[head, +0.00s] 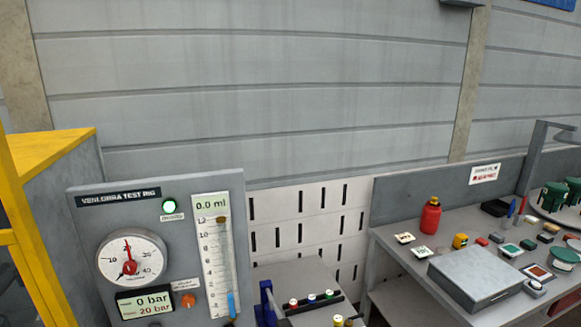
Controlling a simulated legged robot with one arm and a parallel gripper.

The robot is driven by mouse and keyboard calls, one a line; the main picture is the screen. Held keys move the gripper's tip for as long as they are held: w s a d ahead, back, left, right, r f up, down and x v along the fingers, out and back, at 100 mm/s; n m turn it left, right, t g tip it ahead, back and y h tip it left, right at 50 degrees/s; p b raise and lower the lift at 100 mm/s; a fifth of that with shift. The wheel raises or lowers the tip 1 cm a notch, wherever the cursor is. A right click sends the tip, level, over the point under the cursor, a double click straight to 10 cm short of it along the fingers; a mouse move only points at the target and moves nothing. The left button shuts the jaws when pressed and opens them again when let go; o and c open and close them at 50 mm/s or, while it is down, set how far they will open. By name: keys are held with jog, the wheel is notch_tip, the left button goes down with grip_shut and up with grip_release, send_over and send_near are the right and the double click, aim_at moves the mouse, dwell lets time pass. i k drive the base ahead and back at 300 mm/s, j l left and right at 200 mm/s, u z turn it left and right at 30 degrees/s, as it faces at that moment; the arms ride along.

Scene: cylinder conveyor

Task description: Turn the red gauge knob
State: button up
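A grey test rig panel (190,242) stands at the lower left. Its round white gauge (108,268) has a red needle pointing nearly straight up and a small red knob (130,268) at the needle's base. Below the gauge, a display (144,304) reads 0 bar and 20 bar. A small orange-red knob (188,300) sits right of the display, under a small label. A tall scale (216,256) reads 0.0 ml. My gripper is not in view.
A yellow-framed structure (48,150) stands left of the panel. A low bench with a blue part (267,300) and small coloured-topped items is right of it. A grey workbench (400,252) at right holds a red bottle (431,216), a grey box (482,276) and several small parts.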

aim_at(130, 268)
jog(key=u, duration=1.35)
